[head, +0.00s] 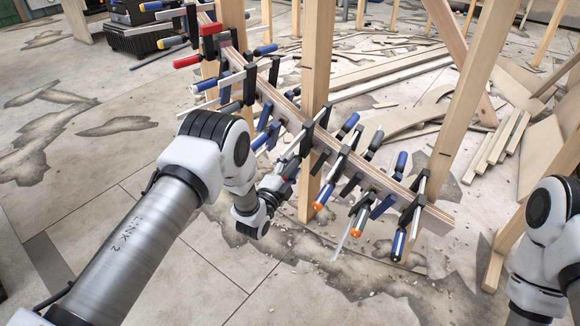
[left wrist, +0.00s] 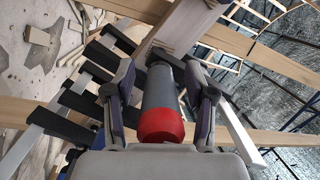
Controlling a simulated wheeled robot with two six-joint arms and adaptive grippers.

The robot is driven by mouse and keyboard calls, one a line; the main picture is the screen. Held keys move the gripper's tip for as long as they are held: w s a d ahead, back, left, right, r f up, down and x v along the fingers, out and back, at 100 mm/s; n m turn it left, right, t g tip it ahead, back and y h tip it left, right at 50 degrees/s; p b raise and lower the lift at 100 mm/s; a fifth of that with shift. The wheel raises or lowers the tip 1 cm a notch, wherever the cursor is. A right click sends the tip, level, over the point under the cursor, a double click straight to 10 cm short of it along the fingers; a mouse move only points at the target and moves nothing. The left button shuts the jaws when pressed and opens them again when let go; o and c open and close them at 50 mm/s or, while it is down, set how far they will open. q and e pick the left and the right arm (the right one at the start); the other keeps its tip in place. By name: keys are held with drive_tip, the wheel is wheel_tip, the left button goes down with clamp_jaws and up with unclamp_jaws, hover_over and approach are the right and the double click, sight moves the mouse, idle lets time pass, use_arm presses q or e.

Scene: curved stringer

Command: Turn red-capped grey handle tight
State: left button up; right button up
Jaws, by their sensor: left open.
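The grey handle with a red cap (left wrist: 161,122) lies in the middle of the left wrist view, its capped end towards my palm. My left gripper (left wrist: 162,92) is open, with one finger on each side of this handle. A narrow gap shows between the handle and the fingers. In the head view my left gripper (head: 287,172) is at the near side of the curved stringer (head: 330,135), partly hidden among the clamps. My right arm shows at the right edge of the head view, but its gripper is out of frame.
Several clamps with blue, black and orange-ended handles crowd the stringer on both sides of my left gripper. A wooden post (head: 317,60) rises close behind it. Another clamp with a red handle (head: 187,62) is farther up the stringer. Loose boards (head: 395,72) lie behind.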

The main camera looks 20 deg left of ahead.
use_arm(q)
drive_tip(key=s+a+f, duration=0.1)
drive_tip(key=s+a, duration=0.1)
drive_tip(key=s, duration=0.9)
drive_tip(key=shift+s+f, duration=0.15)
drive_tip(key=shift+s, duration=0.25)
drive_tip(key=s, duration=0.1)
drive_tip(key=s+a, duration=0.1)
drive_tip(key=s, duration=0.1)
drive_tip(key=s+b, duration=0.1)
drive_tip(key=shift+s+a+f, duration=0.25)
drive_tip(key=shift+s+f, duration=0.15)
